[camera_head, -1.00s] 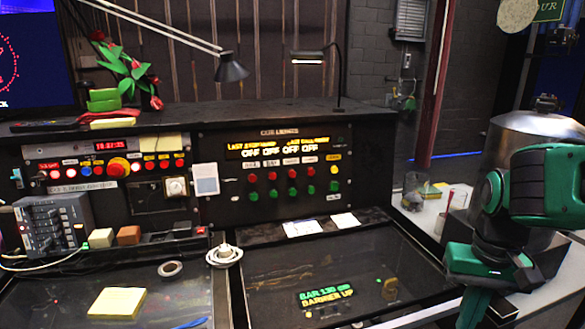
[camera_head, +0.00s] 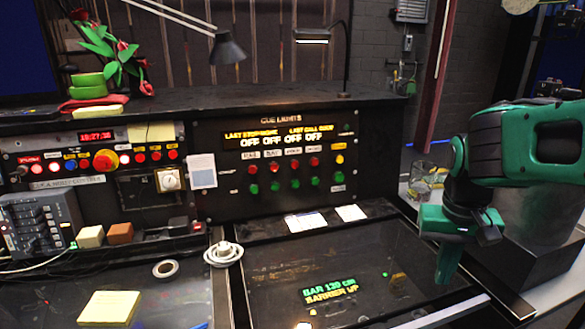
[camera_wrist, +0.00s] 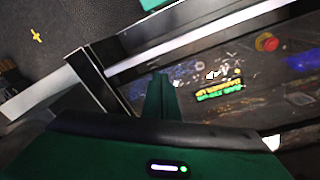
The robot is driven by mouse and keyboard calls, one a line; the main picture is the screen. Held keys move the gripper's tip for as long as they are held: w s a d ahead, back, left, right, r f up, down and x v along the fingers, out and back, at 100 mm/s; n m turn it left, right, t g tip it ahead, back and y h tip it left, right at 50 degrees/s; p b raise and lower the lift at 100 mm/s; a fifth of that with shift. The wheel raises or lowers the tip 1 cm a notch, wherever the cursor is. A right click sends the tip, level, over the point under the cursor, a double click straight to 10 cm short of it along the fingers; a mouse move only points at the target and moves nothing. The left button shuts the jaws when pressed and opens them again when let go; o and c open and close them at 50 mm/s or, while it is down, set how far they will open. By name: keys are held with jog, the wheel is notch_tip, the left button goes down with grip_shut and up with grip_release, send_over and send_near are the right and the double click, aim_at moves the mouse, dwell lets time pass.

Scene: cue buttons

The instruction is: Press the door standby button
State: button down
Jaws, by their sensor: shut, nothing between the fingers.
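The cue lights panel (camera_head: 272,121) stands upright at the back of the desk. It has a row of red buttons (camera_head: 291,164) above a row of green buttons (camera_head: 294,183), with small white labels over the columns. The labels are too small to read, so I cannot tell which button is door standby. My gripper (camera_head: 446,270) is shut and empty, pointing down at the right of the desk, in front of the panel and well apart from it. Its fingers also show in the wrist view (camera_wrist: 160,98). The panel's button rows are not recognisable there.
White cards (camera_head: 305,222) lie at the panel's foot. A desk lamp (camera_head: 312,37) rises behind. A glass display (camera_head: 332,291) covers the desk front. The space before the buttons looks clear.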

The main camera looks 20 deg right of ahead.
aim_at(295, 165)
jog(key=w+a+r+t+h, duration=0.2)
jog(key=w+a+r, duration=0.1)
jog(key=w, duration=0.6)
jog(key=w+a+r+t+h, duration=0.1)
jog(key=w+a+r+t, duration=0.15)
jog(key=w, duration=0.65)
jog(key=w+a+r+n+t+h, duration=0.1)
jog(key=w+a+r+t, duration=0.2)
jog(key=w+a, duration=0.6)
jog(key=a+r, duration=0.1)
jog(key=a, duration=0.3)
jog(key=shift+w+a+r, duration=0.3)
jog(key=shift+w+r, duration=0.1)
jog(key=shift+w, duration=0.1)
jog(key=w+f, duration=0.1)
jog(key=w, duration=0.7)
jog(key=shift+w+f, duration=0.15)
jog(key=shift+w, duration=0.1)
jog(key=shift+w, duration=0.15)
jog(key=shift+w, duration=0.2)
